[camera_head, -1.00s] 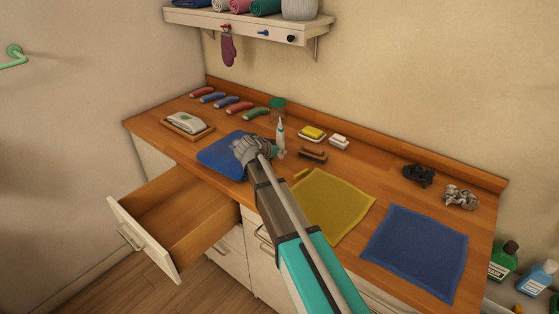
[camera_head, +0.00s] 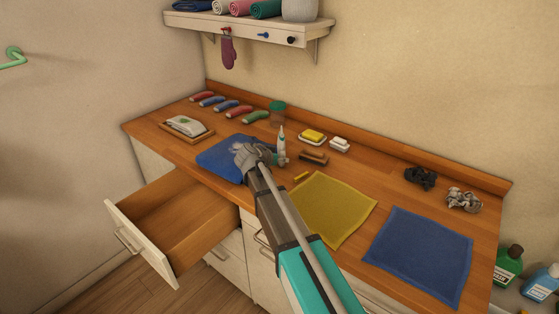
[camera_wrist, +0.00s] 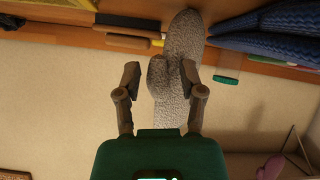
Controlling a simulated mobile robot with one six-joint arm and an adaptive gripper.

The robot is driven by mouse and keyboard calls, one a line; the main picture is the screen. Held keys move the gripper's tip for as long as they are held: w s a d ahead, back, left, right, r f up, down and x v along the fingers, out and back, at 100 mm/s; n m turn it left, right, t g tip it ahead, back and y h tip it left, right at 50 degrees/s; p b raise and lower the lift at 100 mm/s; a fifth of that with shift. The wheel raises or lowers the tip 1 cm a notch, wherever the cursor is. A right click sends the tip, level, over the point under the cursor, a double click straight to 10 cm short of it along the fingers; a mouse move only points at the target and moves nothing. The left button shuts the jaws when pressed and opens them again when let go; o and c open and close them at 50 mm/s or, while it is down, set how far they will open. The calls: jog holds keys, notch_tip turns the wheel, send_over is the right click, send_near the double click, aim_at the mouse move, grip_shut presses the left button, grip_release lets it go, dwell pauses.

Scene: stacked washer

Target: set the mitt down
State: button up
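The mitt is grey and speckled. In the wrist view the mitt (camera_wrist: 181,95) stands lengthwise at my gripper (camera_wrist: 160,74), its rounded end toward the counter and its thumb between my two fingers. The right finger overlaps the mitt's body; a narrow gap shows beside the left finger. The mitt's cuff end is hidden behind my palm. In the head view my gripper (camera_head: 252,153) and the grey mitt form one lump over the folded blue cloth (camera_head: 215,155). I cannot tell whether the mitt touches the cloth.
A white bottle (camera_head: 281,147), a brush (camera_head: 314,158) and a green-lidded cup (camera_head: 278,112) stand close right and behind. A yellow cloth (camera_head: 335,205) and a blue cloth (camera_head: 420,250) lie flat to the right. An open drawer (camera_head: 150,250) juts out in front. A maroon mitt (camera_head: 228,52) hangs above.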

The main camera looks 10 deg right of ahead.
jog(key=shift+r, duration=0.15)
dwell(0.3)
jog(key=shift+s+a+r+p, duration=0.15)
jog(key=shift+s+a+p, duration=0.05)
jog(key=shift+p, duration=0.15)
jog(key=p+v, duration=0.6)
jog(key=v, duration=0.5)
jog(key=shift+a, duration=0.15)
jog(key=shift+s, duration=0.1)
